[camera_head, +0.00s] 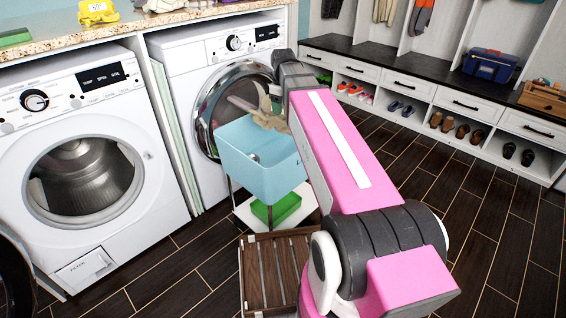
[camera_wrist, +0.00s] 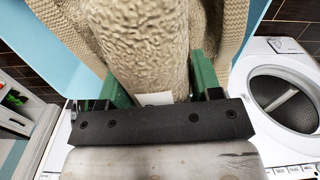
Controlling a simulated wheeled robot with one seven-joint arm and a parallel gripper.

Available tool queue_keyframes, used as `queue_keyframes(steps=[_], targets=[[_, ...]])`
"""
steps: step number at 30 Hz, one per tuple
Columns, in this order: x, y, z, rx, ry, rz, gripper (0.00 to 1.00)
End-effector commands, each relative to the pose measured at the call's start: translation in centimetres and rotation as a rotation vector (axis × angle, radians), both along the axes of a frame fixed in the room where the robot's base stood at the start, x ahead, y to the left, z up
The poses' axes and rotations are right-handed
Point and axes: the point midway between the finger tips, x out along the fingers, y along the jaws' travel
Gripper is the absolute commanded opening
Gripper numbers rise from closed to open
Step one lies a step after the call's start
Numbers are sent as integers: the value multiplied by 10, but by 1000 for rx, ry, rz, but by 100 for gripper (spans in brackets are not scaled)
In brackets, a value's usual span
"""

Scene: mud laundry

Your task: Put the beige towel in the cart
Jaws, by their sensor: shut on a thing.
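The beige towel (camera_head: 270,121) hangs at the top right of the light blue cart (camera_head: 247,160), partly hidden by my arm in the head view. In the wrist view the towel (camera_wrist: 140,40) is large and close, draped in folds, with the blue cart wall (camera_wrist: 85,45) behind it. My gripper (camera_wrist: 153,97) has its green fingers on both sides of a towel fold and is shut on it. The fingers are hidden behind my arm in the head view. I cannot tell how much of the towel is inside the cart.
Two front-load machines stand at left, one (camera_head: 84,140) with a clear window and one (camera_head: 215,80) behind the cart. A green bin (camera_head: 278,208) sits on the cart's lower shelf. A slatted wooden mat (camera_head: 262,275) lies in front. Shoe cubbies (camera_head: 440,115) line the back right; floor is clear at right.

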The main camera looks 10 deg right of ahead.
Motion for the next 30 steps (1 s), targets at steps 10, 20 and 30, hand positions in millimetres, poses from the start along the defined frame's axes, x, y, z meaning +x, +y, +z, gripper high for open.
queue_keyframes(steps=[10,20,30], targets=[[39,35,-14,19,-7,711,25],[63,61,-50,38,-13,1213,25],[70,69,-129,43,-18,1377,25]])
